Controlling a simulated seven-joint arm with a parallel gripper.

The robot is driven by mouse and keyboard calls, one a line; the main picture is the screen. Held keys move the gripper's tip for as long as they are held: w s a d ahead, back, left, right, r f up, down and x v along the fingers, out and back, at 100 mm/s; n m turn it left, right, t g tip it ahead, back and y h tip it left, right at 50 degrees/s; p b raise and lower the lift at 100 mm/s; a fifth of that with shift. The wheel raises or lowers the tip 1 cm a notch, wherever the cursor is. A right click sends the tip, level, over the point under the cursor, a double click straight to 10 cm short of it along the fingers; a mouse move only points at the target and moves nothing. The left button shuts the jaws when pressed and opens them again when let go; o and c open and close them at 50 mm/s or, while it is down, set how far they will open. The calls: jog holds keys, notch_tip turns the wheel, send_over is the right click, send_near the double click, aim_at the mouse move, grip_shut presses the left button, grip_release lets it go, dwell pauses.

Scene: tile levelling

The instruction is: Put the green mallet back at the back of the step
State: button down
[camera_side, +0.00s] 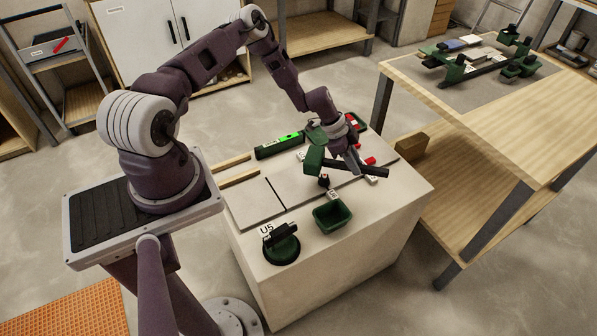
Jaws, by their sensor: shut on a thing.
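The green mallet (314,160) has a block-like green head and a dark handle that points right. My gripper (351,166) is shut on its handle, with the head to the left of the fingers. The mallet is over the grey tiles (300,188) on top of the pale step (395,205). The view does not show clearly how much gap lies under it. My wrist and fingers hide part of the handle and some of the step's back right area.
A green level (279,146) with a lit display and wooden strips (236,170) lie along the back left. A green tray (332,216) and a suction cup (281,248) stand at the front. Small red pieces (370,161) lie near the gripper. A wooden bench (520,120) stands right.

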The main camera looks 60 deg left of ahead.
jog(key=w+d+r+n+t+y, duration=0.1)
jog(key=w+d+r+n+y, duration=0.1)
jog(key=w+d+n, duration=0.3)
jog(key=w+d+r+n+y, duration=0.2)
jog(key=w+n, duration=0.2)
jog(key=w, duration=0.3)
jog(key=shift+w+a+f, duration=0.1)
jog(key=shift+f, duration=2.6)
jog(key=shift+w+f, duration=0.1)
jog(key=shift+f, duration=2.6)
jog(key=shift+f, duration=0.4)
jog(key=shift+f, duration=1)
jog(key=c, duration=0.9)
grip_release()
jog(key=shift+r, duration=4)
